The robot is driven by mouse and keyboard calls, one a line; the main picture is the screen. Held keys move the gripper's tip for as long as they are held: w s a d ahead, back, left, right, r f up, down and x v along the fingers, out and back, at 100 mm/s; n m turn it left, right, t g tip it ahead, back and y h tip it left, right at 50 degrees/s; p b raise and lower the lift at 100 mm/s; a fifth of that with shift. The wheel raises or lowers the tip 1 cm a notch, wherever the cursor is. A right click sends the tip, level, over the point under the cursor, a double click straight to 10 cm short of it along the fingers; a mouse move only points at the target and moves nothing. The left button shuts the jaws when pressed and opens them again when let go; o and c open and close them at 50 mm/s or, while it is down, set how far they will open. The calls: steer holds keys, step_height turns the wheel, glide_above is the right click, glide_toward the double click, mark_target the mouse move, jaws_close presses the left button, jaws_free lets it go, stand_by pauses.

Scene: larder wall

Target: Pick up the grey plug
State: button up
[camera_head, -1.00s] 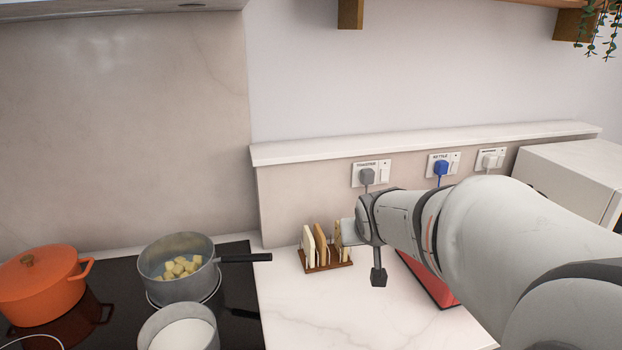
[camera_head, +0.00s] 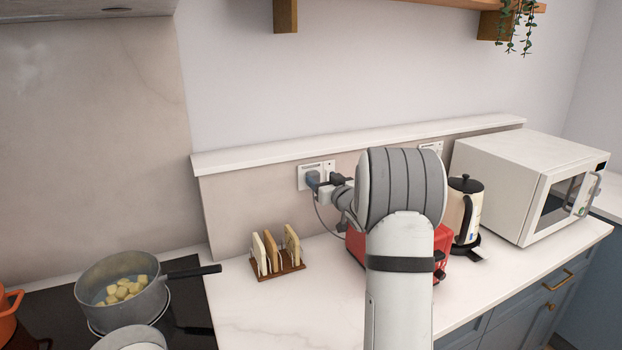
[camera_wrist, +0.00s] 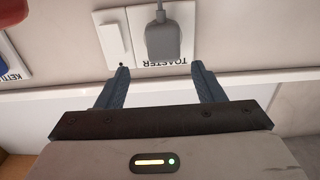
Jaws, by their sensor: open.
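The grey plug (camera_wrist: 170,38) sits in the wall socket labelled TOASTER (camera_wrist: 150,62), which appears upside down in the wrist view. Its cord leaves at the top of that view. My gripper (camera_wrist: 160,67) is open and empty. Its two blue-grey fingers point at the socket, spread to either side of the plug's line, and the plug shows beyond the tips, slightly right of their middle. In the head view my gripper (camera_head: 318,183) is close in front of this socket (camera_head: 304,170), and I cannot clearly tell fingers from plug there.
A KETTLE socket (camera_wrist: 15,65) is beside it. A ledge (camera_head: 360,143) runs above the sockets. Below are a toast rack (camera_head: 280,272), a red toaster (camera_head: 442,240) partly behind my arm, a kettle (camera_head: 466,205) and a microwave (camera_head: 500,180). A pan (camera_head: 120,290) stands left.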

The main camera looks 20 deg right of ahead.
mark_target(315, 174)
steer(key=w, duration=0.1)
steer(key=w+p, duration=0.1)
steer(key=w, duration=0.2)
steer(key=shift+a+r, duration=0.1)
steer(key=shift+a, duration=0.25)
steer(key=shift+w, duration=0.25)
steer(key=c, duration=1.2)
steer(key=shift+o, duration=0.2)
steer(key=shift+s, duration=0.1)
